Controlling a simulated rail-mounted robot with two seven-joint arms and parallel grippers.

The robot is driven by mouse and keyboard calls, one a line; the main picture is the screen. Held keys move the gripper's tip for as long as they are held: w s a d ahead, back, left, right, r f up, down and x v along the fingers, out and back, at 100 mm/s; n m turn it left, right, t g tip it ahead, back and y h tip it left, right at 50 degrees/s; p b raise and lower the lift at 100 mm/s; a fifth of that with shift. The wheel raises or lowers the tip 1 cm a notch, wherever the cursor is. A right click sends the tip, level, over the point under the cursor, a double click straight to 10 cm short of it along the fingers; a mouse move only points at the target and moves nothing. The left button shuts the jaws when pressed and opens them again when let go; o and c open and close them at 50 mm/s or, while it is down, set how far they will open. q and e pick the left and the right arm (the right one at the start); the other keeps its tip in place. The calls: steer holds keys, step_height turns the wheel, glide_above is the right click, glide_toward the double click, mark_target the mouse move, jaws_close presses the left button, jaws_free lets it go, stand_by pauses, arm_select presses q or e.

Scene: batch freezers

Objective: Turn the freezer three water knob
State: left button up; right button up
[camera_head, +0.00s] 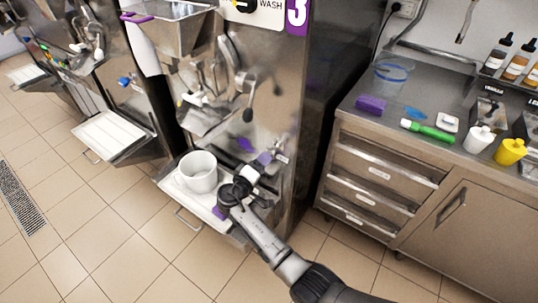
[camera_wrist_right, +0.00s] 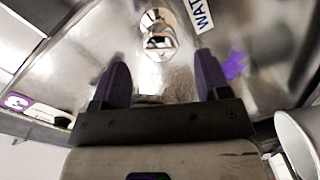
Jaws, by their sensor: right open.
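Freezer three (camera_head: 285,75) is the steel machine with the purple "3" sign. In the right wrist view a round, shiny metal knob (camera_wrist_right: 157,36) sits on its front panel, beside a label (camera_wrist_right: 200,14) reading "WAT", cut off by the frame edge. My right gripper (camera_wrist_right: 160,68) is open, its two dark purple fingers spread either side of the knob's line and short of it. Nothing is between the fingers. In the head view my right gripper (camera_head: 264,160) is low at the freezer's front; its fingers are small and partly hidden. My left gripper is not in view.
A white bucket (camera_head: 198,172) stands on the freezer's tray (camera_head: 168,184), just left of my right arm. A steel counter (camera_head: 352,112) with bottles, a green tube and a purple sponge is at the right. Tiled floor lies open in front.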

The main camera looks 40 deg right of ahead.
steer(key=v, duration=0.7)
steer(key=shift+a+p, duration=0.25)
steer(key=shift+p, duration=0.15)
steer(key=shift+s, duration=0.1)
